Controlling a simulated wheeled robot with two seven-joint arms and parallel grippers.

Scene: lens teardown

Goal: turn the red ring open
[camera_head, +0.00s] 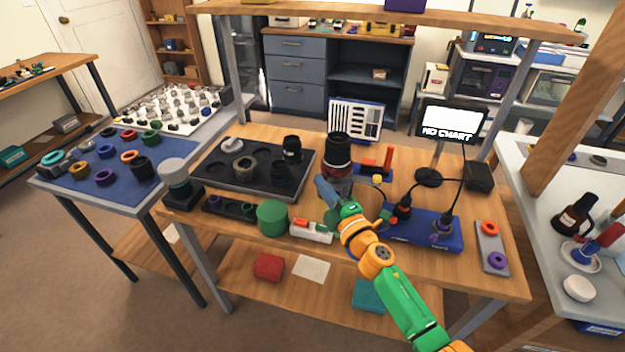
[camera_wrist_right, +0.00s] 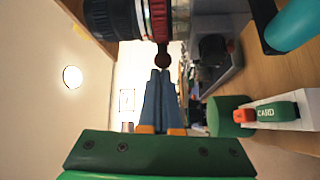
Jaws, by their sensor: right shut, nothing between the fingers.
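The dark lens (camera_head: 337,150) stands upright on the workbench and has a red ring (camera_head: 337,169) low on its body. In the right wrist view the lens (camera_wrist_right: 112,18) lies across the top, with the red ring (camera_wrist_right: 159,18) around it. A dark red ball knob (camera_wrist_right: 162,60) sticks out from the ring. My right gripper (camera_head: 321,184) is in front of the lens, at its lower left. In the wrist view its blue fingers (camera_wrist_right: 160,73) are together and empty, with their tips close to the knob; I cannot tell whether they touch. My left gripper is not in view.
A dark tray (camera_head: 215,177) with round wells and lens parts lies left of the lens. A green cylinder (camera_head: 272,218) and a white card holder (camera_head: 311,231) stand near the front. A blue box (camera_head: 425,231) with plugs is at the right. A black-based screen (camera_head: 450,122) stands behind it.

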